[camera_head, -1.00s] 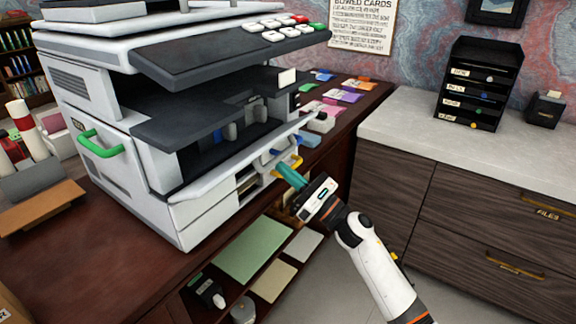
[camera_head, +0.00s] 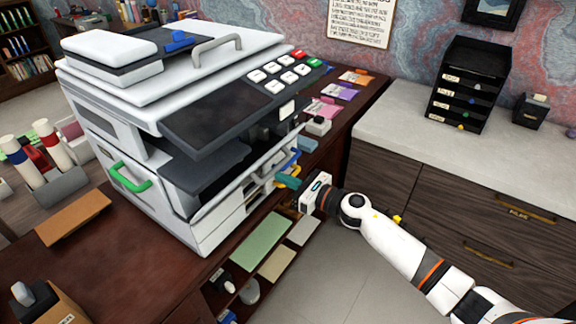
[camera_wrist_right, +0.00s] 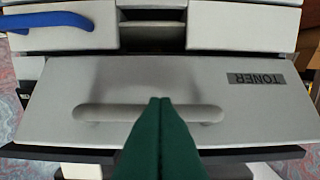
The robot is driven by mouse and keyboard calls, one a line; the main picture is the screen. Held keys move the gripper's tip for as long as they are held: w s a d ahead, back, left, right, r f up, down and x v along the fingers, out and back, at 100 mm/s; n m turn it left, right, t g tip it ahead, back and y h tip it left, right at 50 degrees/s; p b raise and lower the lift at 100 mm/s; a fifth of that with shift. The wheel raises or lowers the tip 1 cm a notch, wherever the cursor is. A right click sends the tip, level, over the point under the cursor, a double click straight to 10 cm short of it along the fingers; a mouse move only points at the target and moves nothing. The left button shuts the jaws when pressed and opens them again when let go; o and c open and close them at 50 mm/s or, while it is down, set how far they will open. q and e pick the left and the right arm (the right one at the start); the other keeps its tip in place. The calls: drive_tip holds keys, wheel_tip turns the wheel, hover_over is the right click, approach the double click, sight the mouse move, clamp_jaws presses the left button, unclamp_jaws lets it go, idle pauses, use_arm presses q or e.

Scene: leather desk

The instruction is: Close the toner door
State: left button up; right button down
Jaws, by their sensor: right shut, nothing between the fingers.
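The copier's toner door (camera_head: 240,178) is a pale panel on its front, seen edge-on in the head view. It appears tilted partly up, with its upper edge apart from the body. In the right wrist view the door (camera_wrist_right: 165,75) fills the middle, with an upside-down TONER label (camera_wrist_right: 256,79) and a rounded handle (camera_wrist_right: 90,113). My right gripper (camera_head: 284,182) is shut and empty at the front of the copier. Its teal fingertips (camera_wrist_right: 160,100) overlap the handle in the wrist view; contact cannot be told. My left gripper is not in view.
A blue handle (camera_head: 286,164) sits on the copier front beside the door, with drawers below. A green handle (camera_head: 130,180) is on the copier's side. Shelves of paper (camera_head: 258,243) lie under the desk edge. The floor right of the desk is clear.

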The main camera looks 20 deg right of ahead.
sight(268, 153)
drive_tip(key=shift+w+a+r+g+p, duration=0.1)
drive_tip(key=shift+a+r+g+p, duration=0.1)
drive_tip(key=shift+r+p, duration=0.35)
drive_tip(key=shift+w+a+r+g+p, duration=0.1)
drive_tip(key=shift+r+g+p, duration=0.1)
drive_tip(key=shift+r+p, duration=0.3)
use_arm(q)
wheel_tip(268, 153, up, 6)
drive_tip(key=p, duration=0.2)
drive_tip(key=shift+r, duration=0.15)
use_arm(e)
drive_tip(key=shift+h, duration=0.3)
drive_tip(key=shift+w+a+r, duration=0.4)
drive_tip(key=shift+w+r, duration=0.15)
drive_tip(key=shift+r, duration=0.15)
drive_tip(key=shift+w+a+r, duration=0.35)
drive_tip(key=shift+w+r, duration=0.2)
drive_tip(key=shift+r, duration=0.1)
drive_tip(key=shift+w+a+r, duration=0.4)
drive_tip(key=shift+w+r, duration=0.15)
drive_tip(key=shift+r, duration=0.15)
drive_tip(key=shift+f, duration=0.1)
